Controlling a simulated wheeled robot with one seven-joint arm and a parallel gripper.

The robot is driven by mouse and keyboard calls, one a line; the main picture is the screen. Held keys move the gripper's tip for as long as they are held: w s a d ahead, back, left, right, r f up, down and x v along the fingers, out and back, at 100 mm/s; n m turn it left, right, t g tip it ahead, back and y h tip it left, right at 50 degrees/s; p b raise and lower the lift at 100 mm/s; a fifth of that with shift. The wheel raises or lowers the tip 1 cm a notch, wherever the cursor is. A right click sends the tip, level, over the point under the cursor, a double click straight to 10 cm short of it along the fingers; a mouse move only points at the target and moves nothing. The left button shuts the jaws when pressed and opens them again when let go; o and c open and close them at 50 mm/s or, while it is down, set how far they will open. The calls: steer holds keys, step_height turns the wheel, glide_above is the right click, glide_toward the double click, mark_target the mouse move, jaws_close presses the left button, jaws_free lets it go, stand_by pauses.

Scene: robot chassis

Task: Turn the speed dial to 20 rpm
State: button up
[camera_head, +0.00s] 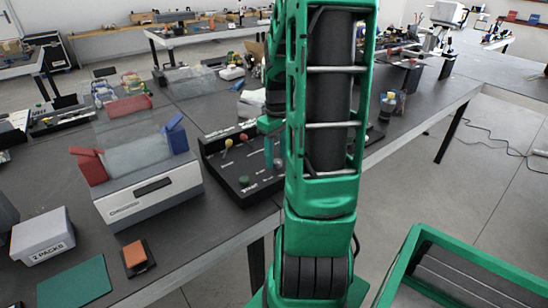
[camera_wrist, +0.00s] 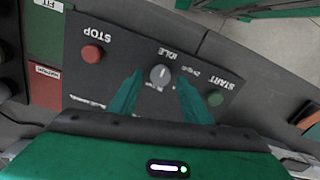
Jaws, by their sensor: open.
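The speed dial (camera_wrist: 160,75) is a small round grey knob on a dark control panel (camera_wrist: 105,78), seen upside down in the wrist view. A pale mark on the knob runs roughly toward the word IDLE. Smaller print beside the dial is too blurred to read surely. My gripper (camera_wrist: 160,79) is open, with one teal finger on each side of the dial; contact cannot be told. In the head view my gripper (camera_head: 274,151) is over the right part of the black control box (camera_head: 225,172), and my arm hides part of it. The dial is not clear there.
A red STOP button (camera_wrist: 92,54) and a green START button (camera_wrist: 214,98) flank the dial. Yellow and red knobs (camera_head: 243,137) stand on the box. A white machine (camera_head: 150,190) with a clear cover is close on the left.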

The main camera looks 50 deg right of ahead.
steer(key=shift+f, duration=0.5)
steer(key=c, duration=1.1)
steer(key=shift+o, duration=0.2)
steer(key=shift+m, duration=0.3)
steer(key=m, duration=1.1)
